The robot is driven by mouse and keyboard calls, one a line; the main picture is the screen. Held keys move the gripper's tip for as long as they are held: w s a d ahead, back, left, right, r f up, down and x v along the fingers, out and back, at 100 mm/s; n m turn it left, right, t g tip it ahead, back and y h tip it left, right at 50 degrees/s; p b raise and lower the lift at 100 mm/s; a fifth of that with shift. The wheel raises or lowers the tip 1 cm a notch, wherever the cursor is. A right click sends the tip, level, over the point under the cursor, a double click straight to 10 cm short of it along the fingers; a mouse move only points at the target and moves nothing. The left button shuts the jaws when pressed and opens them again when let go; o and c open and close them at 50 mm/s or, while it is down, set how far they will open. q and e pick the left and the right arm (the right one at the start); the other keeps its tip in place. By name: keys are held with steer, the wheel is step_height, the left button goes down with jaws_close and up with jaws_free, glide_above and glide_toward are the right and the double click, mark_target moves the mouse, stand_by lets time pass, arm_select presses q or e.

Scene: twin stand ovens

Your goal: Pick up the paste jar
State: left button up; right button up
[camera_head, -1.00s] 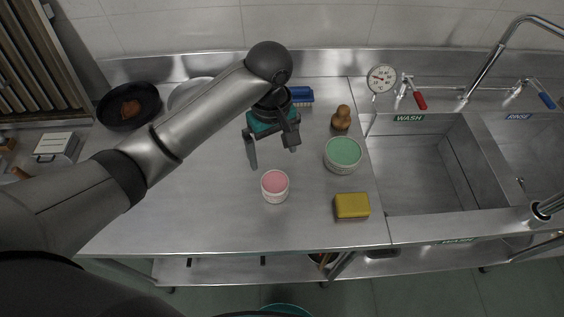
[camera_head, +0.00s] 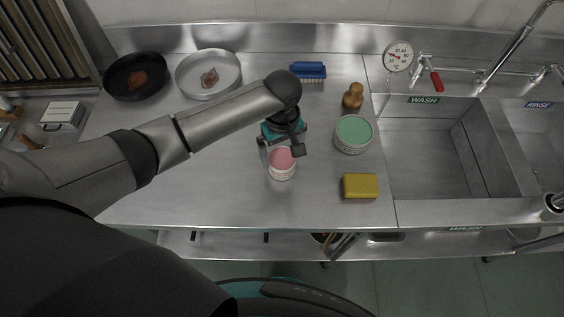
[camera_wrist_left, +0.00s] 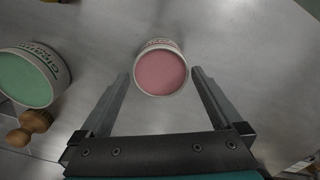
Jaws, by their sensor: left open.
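A white jar with a pink top (camera_head: 282,164) stands upright on the steel counter. A larger white jar with a green top (camera_head: 353,134) stands to its right; I cannot read either label well enough to tell which is the paste jar. My left gripper (camera_head: 281,148) is open at the pink-topped jar, partly covering its far side. In the left wrist view the pink-topped jar (camera_wrist_left: 161,72) lies between and just ahead of the two fingertips, with gaps on both sides. The green-topped jar (camera_wrist_left: 25,80) is at the left there. My right gripper is not in view.
A yellow sponge (camera_head: 360,186), a wooden-handled brush (camera_head: 353,96) and a blue brush (camera_head: 308,70) lie around the jars. Two pans, dark (camera_head: 120,82) and light (camera_head: 226,87), sit at the back left. The wash sink (camera_head: 425,150) is at the right. The counter's front left is clear.

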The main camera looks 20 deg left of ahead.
mark_target(282, 158)
arm_select(q)
steer(key=shift+f, duration=1.55)
steer(key=shift+c, duration=0.4)
steer(key=c, duration=1.3)
steer(key=shift+o, duration=0.2)
steer(key=shift+r, duration=0.1)
